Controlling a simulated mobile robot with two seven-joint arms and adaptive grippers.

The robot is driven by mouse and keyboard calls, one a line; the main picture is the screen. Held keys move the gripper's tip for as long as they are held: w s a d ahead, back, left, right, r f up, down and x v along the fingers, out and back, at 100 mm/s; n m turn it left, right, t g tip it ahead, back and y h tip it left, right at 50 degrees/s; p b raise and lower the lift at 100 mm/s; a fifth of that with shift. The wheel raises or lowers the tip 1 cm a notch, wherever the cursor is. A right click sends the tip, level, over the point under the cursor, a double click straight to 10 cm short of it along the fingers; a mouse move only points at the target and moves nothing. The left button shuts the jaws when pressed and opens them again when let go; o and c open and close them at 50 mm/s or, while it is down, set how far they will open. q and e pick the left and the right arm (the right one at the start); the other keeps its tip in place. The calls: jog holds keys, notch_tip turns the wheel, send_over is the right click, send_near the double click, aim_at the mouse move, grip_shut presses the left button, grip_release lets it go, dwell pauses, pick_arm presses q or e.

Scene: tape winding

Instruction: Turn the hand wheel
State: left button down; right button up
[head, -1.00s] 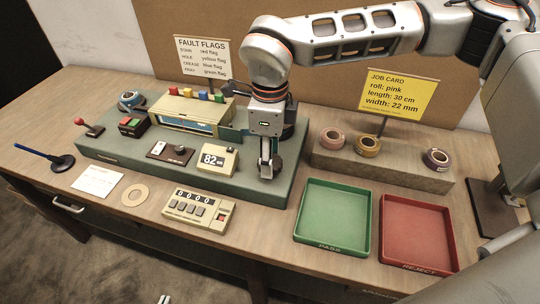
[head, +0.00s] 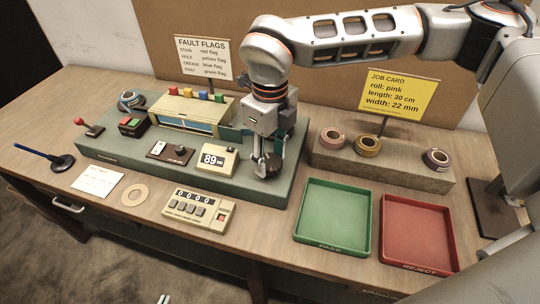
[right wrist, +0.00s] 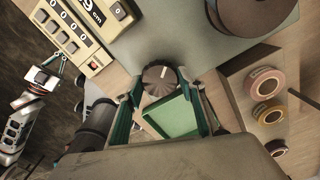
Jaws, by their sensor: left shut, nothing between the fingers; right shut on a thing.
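The hand wheel (head: 273,164) is a dark ribbed round knob at the right front of the green-grey winding machine (head: 240,188). In the right wrist view the wheel (right wrist: 160,79) has a white mark on top. My right gripper (head: 265,166) reaches down from above, and its fingertips (right wrist: 159,84) press on both sides of the wheel. My left gripper (head: 163,299) shows only as tips at the bottom edge of the head view, empty, away from the wheel.
A green pass tray (head: 333,214) and a red reject tray (head: 417,232) stand to the right. Tape rolls (head: 367,146) sit on a block behind them. A counter (head: 199,207) is in front of the machine. A job card (head: 398,94) stands at the back.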

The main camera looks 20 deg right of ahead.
aim_at(270, 161)
dwell(0.3)
jog(key=o, duration=1.1)
jog(key=shift+r, duration=0.1)
notch_tip(270, 161, up, 12)
